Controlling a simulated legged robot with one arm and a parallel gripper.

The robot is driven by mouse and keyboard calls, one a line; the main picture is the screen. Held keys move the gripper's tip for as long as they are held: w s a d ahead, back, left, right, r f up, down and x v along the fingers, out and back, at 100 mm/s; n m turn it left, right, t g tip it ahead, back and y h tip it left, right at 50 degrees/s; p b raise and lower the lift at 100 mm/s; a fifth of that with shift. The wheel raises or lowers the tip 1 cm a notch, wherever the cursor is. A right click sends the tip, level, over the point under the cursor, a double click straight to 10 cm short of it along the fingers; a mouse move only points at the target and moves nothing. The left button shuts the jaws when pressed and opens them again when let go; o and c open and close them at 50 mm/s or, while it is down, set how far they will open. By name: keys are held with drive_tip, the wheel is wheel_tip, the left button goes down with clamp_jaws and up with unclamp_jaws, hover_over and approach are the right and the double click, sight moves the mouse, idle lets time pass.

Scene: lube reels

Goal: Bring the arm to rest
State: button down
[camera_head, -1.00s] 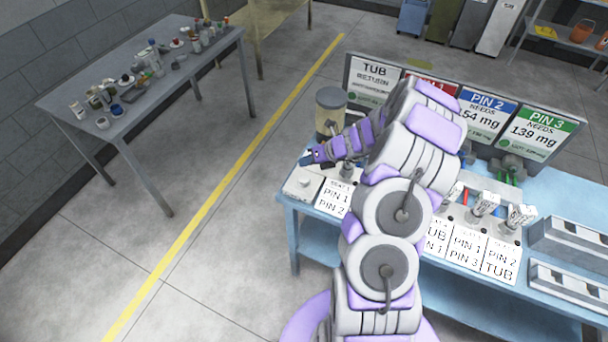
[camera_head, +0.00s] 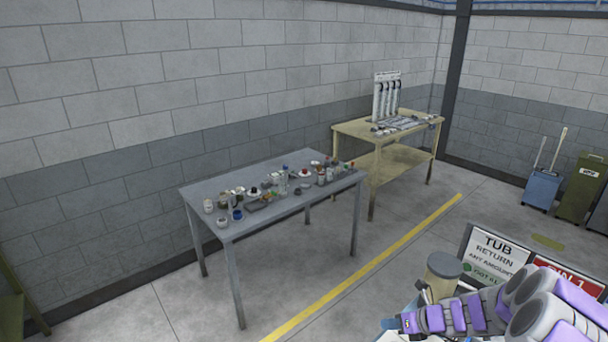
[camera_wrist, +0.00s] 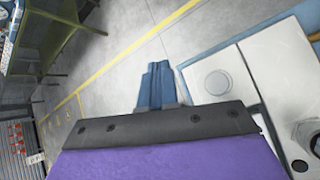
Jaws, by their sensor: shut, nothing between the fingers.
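My purple and grey arm reaches in from the lower right of the head view. My gripper (camera_head: 393,324) points left there, low at the picture's edge, beside the capped tub (camera_head: 441,276). In the wrist view my gripper (camera_wrist: 157,76) shows as blue fingers close together, shut with nothing between them. The fingers extend past the edge of the blue bench, with grey floor behind them. White panels (camera_wrist: 222,84) of the bench top lie to their right.
A grey table (camera_head: 212,187) with several small bottles and jars stands at the left. A tan table (camera_head: 388,158) with a tool rack is behind it. The TUB RETURN sign (camera_head: 495,255) stands by the tub. Open floor with a yellow line (camera_head: 365,268) lies between.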

drive_tip(key=s+a+r+n+g+b, duration=0.25)
drive_tip(key=s+a+r+n, duration=0.25)
drive_tip(key=s+a+n, duration=0.3)
drive_tip(key=s+a+r+n+g+b, duration=0.25)
drive_tip(key=s+a+r+n, duration=0.25)
drive_tip(key=s+a+n, duration=0.3)
drive_tip(key=s+d+n+g+h+b, duration=0.1)
drive_tip(key=s+n+h+b, duration=0.1)
drive_tip(key=s+n, duration=0.6)
drive_tip(key=s+d+n+g+h+b, duration=0.1)
drive_tip(key=s+d+n+h, duration=0.1)
drive_tip(key=s+n+h, duration=0.3)
drive_tip(key=s+n, duration=0.4)
drive_tip(key=s, duration=0.6)
drive_tip(key=shift+r+g+b, duration=0.25)
drive_tip(key=shift+g+b, duration=0.15)
drive_tip(key=shift+w+d, duration=0.1)
